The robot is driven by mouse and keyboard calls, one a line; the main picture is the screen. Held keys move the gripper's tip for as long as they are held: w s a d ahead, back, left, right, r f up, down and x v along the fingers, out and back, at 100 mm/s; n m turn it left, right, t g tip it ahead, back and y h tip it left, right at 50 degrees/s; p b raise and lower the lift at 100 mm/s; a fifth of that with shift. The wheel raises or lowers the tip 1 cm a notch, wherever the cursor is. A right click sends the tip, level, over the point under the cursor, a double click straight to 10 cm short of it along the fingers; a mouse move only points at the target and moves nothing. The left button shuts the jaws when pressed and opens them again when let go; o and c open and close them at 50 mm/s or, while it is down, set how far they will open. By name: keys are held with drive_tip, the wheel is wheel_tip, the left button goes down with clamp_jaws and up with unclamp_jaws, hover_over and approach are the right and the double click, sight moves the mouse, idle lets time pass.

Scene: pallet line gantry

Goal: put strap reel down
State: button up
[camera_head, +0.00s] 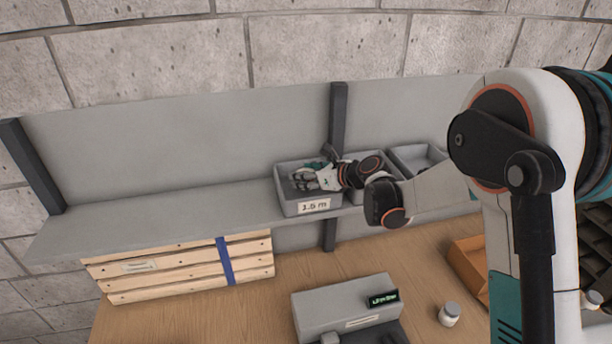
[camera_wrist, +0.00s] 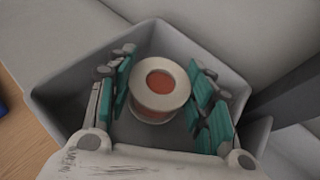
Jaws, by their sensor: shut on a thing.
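The strap reel (camera_wrist: 158,90) is a white-flanged spool with an orange-red centre. In the wrist view it sits between the teal finger pads of my gripper (camera_wrist: 165,82), which is shut on it. My gripper (camera_head: 314,176) is at the grey bin (camera_head: 290,207) labelled "1.5 m" on the shelf. The wrist view shows the reel within the outline of this bin (camera_wrist: 62,92). I cannot tell whether the reel touches the bin floor. In the head view the reel is hidden by my gripper and the bin.
The shelf (camera_head: 170,222) is bare left of the bin. More grey bins (camera_head: 408,152) stand to the right, beside a dark upright post (camera_head: 338,112). Below are a wooden slatted stack (camera_head: 185,272), a grey device (camera_head: 340,303), a white jar (camera_head: 449,314) and an orange box (camera_head: 468,268).

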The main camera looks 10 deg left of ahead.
drive_tip(key=shift+f+b, duration=0.3)
drive_tip(key=o, duration=1.2)
drive_tip(key=shift+r, duration=0.15)
drive_tip(key=shift+r+p, duration=0.25)
drive_tip(key=shift+p, duration=0.2)
drive_tip(key=v, duration=1.2)
drive_tip(key=shift+r, duration=0.2)
